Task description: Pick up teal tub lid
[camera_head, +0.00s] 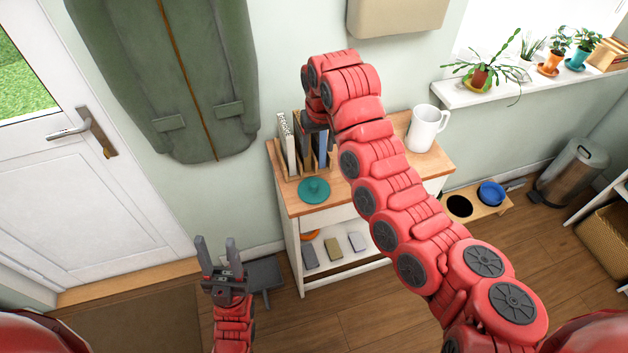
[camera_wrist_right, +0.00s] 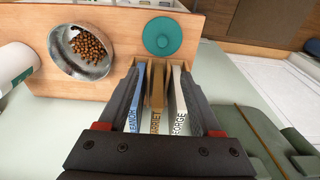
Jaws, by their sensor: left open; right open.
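The teal tub lid (camera_head: 314,189) is a round disc with a raised knob. It lies on the wooden top of a white console table (camera_head: 290,207), near its left front corner. It also shows in the right wrist view (camera_wrist_right: 162,36), beyond the fingertips. My right gripper (camera_wrist_right: 158,68) is open, over the upright files beside the lid, and not touching the lid. In the head view my right gripper (camera_head: 318,135) is partly hidden by its own arm. My left gripper (camera_head: 216,250) is open and empty, left of the table and apart from it.
Upright labelled files (camera_wrist_right: 156,100) stand behind the lid, between my right fingers in view. A metal bowl of brown pellets (camera_wrist_right: 85,52) and a white jug (camera_head: 424,130) share the tabletop. A lower shelf (camera_head: 340,255) holds small boxes. A coat (camera_head: 165,70) hangs behind.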

